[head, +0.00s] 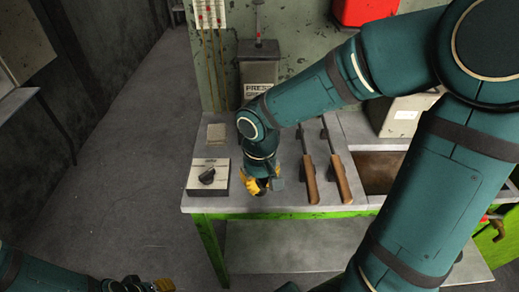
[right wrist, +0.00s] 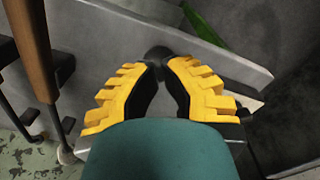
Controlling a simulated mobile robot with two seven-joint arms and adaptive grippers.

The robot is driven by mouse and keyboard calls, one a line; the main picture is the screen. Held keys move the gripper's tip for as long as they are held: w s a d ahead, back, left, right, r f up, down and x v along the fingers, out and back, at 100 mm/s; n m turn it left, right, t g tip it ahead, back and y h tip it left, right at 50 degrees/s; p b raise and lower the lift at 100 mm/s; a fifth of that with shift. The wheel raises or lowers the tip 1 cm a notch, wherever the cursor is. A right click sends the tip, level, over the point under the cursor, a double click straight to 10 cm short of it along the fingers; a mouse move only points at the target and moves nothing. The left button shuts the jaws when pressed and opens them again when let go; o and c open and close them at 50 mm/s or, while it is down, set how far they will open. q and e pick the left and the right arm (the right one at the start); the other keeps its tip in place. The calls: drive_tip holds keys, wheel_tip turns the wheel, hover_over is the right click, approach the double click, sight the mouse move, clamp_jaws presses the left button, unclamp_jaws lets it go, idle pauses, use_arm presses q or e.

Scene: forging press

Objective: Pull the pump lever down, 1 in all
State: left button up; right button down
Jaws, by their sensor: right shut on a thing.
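An upright lever (head: 258,20) stands at the back wall, above a grey box (head: 258,78) lettered "PRESS"; I cannot be sure it is the pump lever. My right gripper (head: 265,186) is low over the bench's front part, well apart from that lever. In the right wrist view its yellow fingers (right wrist: 160,72) are shut on a small dark round thing (right wrist: 158,53), mostly hidden and not clearly identifiable. My left gripper (head: 140,286) is at the bottom left edge, cut off, away from the bench.
A box with a black knob (head: 207,176) is left of my right gripper on the bench (head: 235,205). Two wooden-handled tools (head: 310,180) lie to its right. A red box (head: 364,10) hangs on the wall. Floor at left is clear.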

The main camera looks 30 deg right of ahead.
drive_tip(key=shift+f, duration=0.1)
drive_tip(key=r+p, duration=0.4)
drive_tip(key=r, duration=0.1)
drive_tip(key=w+r+p, duration=0.1)
drive_tip(key=r+p, duration=0.2)
drive_tip(key=shift+w+d+r, duration=0.1)
drive_tip(key=shift+d, duration=0.3)
drive_tip(key=r+p, duration=0.3)
drive_tip(key=r, duration=0.1)
drive_tip(key=shift+w+d+r+p, duration=0.1)
drive_tip(key=shift+w+d+p, duration=0.1)
drive_tip(key=shift+w+p, duration=0.15)
idle(0.4)
